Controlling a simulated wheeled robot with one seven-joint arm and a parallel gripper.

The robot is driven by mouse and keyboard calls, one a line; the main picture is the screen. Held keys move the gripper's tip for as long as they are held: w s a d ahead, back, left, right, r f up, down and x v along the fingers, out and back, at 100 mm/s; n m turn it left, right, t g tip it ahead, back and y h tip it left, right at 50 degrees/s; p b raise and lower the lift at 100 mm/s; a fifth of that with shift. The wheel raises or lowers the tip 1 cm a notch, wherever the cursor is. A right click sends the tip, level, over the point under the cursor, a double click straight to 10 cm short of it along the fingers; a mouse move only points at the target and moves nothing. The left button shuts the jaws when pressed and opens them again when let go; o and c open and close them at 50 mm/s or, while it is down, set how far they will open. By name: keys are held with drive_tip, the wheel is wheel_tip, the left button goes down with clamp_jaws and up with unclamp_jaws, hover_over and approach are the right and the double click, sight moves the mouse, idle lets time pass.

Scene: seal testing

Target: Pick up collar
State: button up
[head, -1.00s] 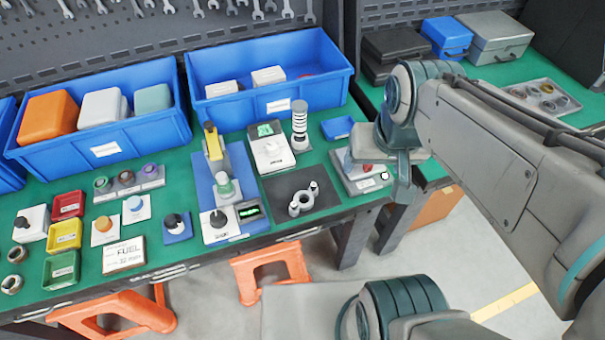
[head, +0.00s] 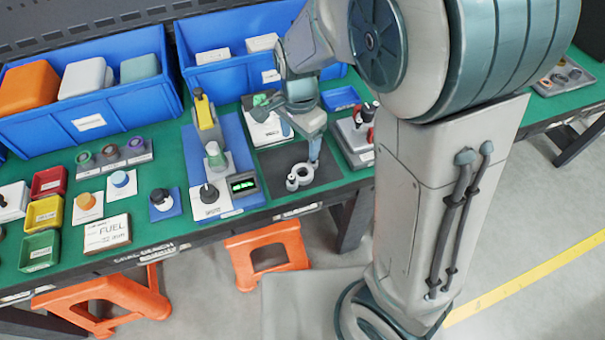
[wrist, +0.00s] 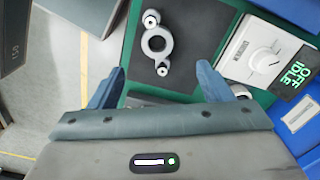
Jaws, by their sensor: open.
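The collar, which I take to be the light grey ring with two small round lugs (head: 300,181), lies flat on a dark mat (head: 270,160) on the green bench. In the wrist view the collar (wrist: 157,56) is in full sight, beyond the fingertips and roughly centred between them. My gripper (head: 300,138) is above the bench at the back of the mat, open and empty. In the wrist view its blue fingers (wrist: 160,70) are wide apart and apart from the collar.
A white instrument with a green display (wrist: 265,55) stands beside the mat. A blue stand with a yellow-topped post (head: 207,120) is left of the mat, and a grey device with red parts (head: 357,135) is right. Blue bins (head: 90,120) line the back.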

hover_over(303, 177)
drive_tip(key=f, duration=0.5)
drive_tip(key=shift+w+a+f, duration=0.15)
drive_tip(key=shift+a+f, duration=0.2)
drive_tip(key=shift+f, duration=0.05)
drive_tip(key=shift+d+f+b, duration=0.15)
drive_tip(key=shift+f+b, duration=0.1)
drive_tip(key=shift+f, duration=1.15)
drive_tip(key=shift+d+f+b, duration=0.15)
drive_tip(key=shift+f+b, duration=0.05)
drive_tip(key=shift+f, duration=1.15)
drive_tip(key=c, duration=1.2)
